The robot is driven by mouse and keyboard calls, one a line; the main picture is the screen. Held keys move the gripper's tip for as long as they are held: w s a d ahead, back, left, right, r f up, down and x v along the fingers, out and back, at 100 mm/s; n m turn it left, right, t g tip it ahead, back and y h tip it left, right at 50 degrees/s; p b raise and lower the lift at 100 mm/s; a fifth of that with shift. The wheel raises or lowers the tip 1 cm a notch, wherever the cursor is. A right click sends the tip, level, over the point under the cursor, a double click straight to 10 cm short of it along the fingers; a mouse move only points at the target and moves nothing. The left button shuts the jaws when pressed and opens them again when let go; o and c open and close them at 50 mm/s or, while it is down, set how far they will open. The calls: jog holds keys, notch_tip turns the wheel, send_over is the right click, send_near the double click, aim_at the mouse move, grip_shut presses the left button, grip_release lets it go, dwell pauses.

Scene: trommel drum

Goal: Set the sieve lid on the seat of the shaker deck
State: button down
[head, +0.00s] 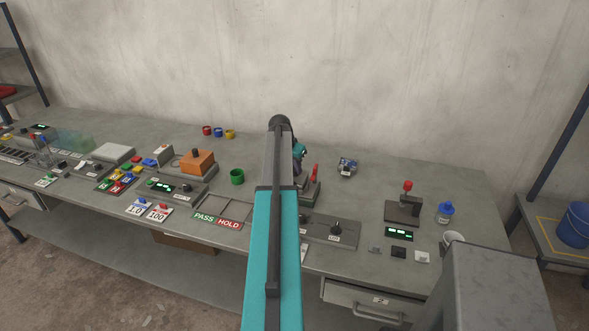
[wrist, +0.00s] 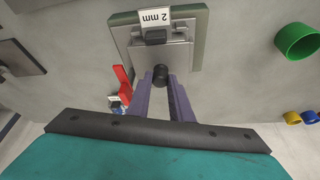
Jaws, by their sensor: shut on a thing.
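In the wrist view my gripper (wrist: 162,82) is shut on a black knob that stands on a square grey metal plate, which I take to be the sieve lid (wrist: 178,57). A green-grey base, probably the shaker deck (wrist: 200,22), shows around and beneath the plate. A white "2 mm" label (wrist: 155,17) sits at its upper edge, by a dark block. I cannot tell whether the plate touches the base or hangs just above it.
A red lever (wrist: 122,82) stands close beside the plate; it also shows in the head view (head: 315,172). A green cup (head: 237,177) is left of my arm. An orange block with a black knob (head: 198,164) is farther left. The bench's right rear is fairly clear.

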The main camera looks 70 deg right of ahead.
jog(key=c, duration=0.9)
grip_release()
jog(key=shift+c, duration=0.2)
jog(key=shift+r, duration=0.15)
jog(key=shift+r+p, duration=1.4)
jog(key=shift+r, duration=2)
jog(key=shift+w+f, duration=0.1)
